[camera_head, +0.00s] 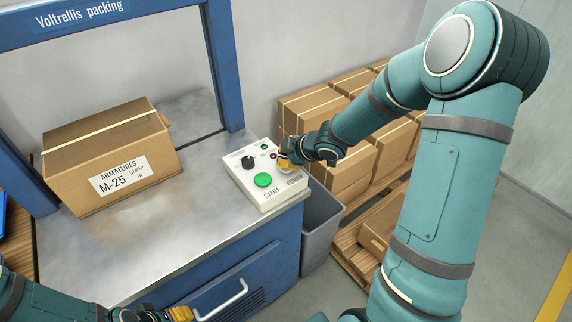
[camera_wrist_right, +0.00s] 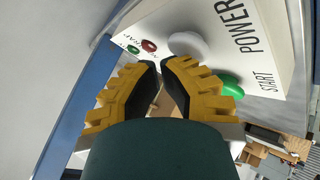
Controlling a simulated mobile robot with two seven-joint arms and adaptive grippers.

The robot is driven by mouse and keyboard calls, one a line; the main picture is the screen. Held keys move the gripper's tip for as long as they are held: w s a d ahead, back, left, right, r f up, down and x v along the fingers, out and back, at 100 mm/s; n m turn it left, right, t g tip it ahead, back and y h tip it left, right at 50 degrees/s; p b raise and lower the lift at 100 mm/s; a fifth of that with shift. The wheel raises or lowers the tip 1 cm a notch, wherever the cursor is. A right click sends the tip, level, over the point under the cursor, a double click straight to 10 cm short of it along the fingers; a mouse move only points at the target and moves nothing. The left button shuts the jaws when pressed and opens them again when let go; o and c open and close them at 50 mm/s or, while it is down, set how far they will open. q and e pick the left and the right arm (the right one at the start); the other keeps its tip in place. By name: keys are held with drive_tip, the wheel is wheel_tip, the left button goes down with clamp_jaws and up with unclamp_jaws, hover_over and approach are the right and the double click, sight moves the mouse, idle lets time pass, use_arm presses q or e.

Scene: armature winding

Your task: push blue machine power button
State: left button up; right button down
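The blue packing machine (camera_head: 222,65) has a white control box (camera_head: 241,181) at the right front corner of its metal top. The pale round power button (camera_wrist_right: 188,43) sits beside the POWER lettering in the right wrist view; in the head view my right gripper hides it. My right gripper (camera_head: 284,160) is over the box's right side. Its yellow-and-black fingertips (camera_wrist_right: 160,64) are almost together, empty, just beside the power button; contact cannot be told. My left gripper (camera_head: 180,314) is partly visible at the bottom edge, its fingers unclear.
The box also carries a green START button (camera_head: 263,180), a black knob (camera_head: 247,162) and small red and green lamps. A taped armatures carton (camera_head: 75,158) stands on the machine top. A grey bin (camera_head: 318,225) and stacked cartons (camera_head: 345,175) stand to the right.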

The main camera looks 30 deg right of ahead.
drive_tip(key=shift+r+p, duration=0.4)
wheel_tip(320, 180, up, 4)
drive_tip(key=p, duration=0.3)
drive_tip(key=shift+f+p, duration=0.15)
drive_tip(key=shift+p, duration=0.25)
wheel_tip(320, 180, up, 2)
drive_tip(key=shift+r+p, duration=0.25)
drive_tip(key=shift+p, duration=1)
drive_tip(key=shift+f, duration=0.1)
